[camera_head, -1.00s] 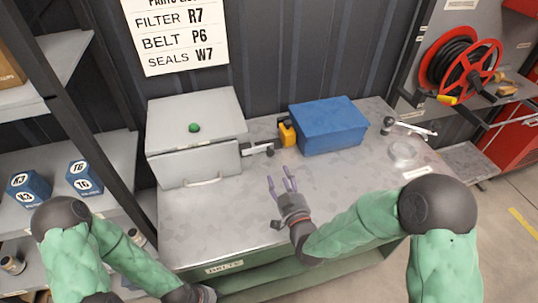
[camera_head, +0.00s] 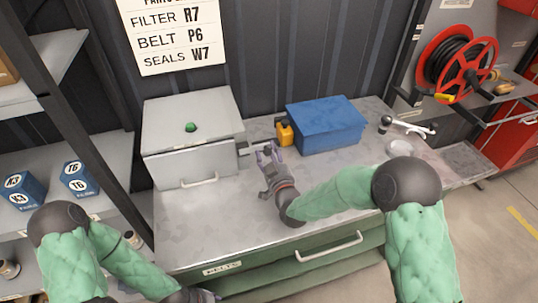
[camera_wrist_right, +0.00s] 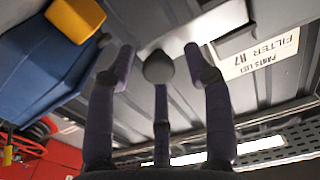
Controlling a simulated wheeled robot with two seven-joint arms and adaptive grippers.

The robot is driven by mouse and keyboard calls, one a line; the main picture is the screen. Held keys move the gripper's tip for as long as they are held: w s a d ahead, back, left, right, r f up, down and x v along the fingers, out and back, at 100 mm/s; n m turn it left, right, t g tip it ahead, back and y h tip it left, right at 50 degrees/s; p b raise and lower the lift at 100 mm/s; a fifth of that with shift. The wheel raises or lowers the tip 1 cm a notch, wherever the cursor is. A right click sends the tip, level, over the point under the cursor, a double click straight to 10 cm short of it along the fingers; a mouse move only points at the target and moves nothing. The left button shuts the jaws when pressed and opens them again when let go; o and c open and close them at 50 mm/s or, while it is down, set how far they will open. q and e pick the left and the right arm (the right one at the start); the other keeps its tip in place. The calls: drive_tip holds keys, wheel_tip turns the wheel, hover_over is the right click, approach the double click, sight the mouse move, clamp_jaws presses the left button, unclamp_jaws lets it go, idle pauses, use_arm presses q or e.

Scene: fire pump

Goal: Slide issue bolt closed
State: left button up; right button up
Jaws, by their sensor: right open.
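The issue bolt (camera_head: 244,149) sticks out from the right side of the grey metal box (camera_head: 190,165), partly hidden by my right gripper. My right gripper (camera_head: 267,153) is open, with its purple fingers at the bolt's outer end. In the right wrist view a dark rounded knob (camera_wrist_right: 158,68) on a light metal piece lies between the spread fingers of the right gripper (camera_wrist_right: 160,75). I cannot tell whether they touch it. My left gripper (camera_head: 203,296) shows only in part at the bottom edge, and its fingers are unclear.
A yellow container (camera_head: 284,132) and a blue box (camera_head: 327,125) stand close behind and right of my right gripper. A green button (camera_head: 190,127) sits on the grey box. The bench top (camera_head: 205,225) is clear in front. A metal lever (camera_head: 410,128) stands at right.

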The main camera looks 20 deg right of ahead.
sight(252, 148)
clamp_jaws()
drive_tip(key=a, duration=0.4)
drive_tip(key=shift+a+r+b, duration=0.1)
drive_tip(key=shift+r+b, duration=0.1)
drive_tip(key=shift+b, duration=0.15)
drive_tip(key=shift+r, duration=0.1)
drive_tip(key=shift+c, duration=0.7)
unclamp_jaws()
drive_tip(key=shift+o, duration=0.7)
drive_tip(key=shift+a, duration=0.2)
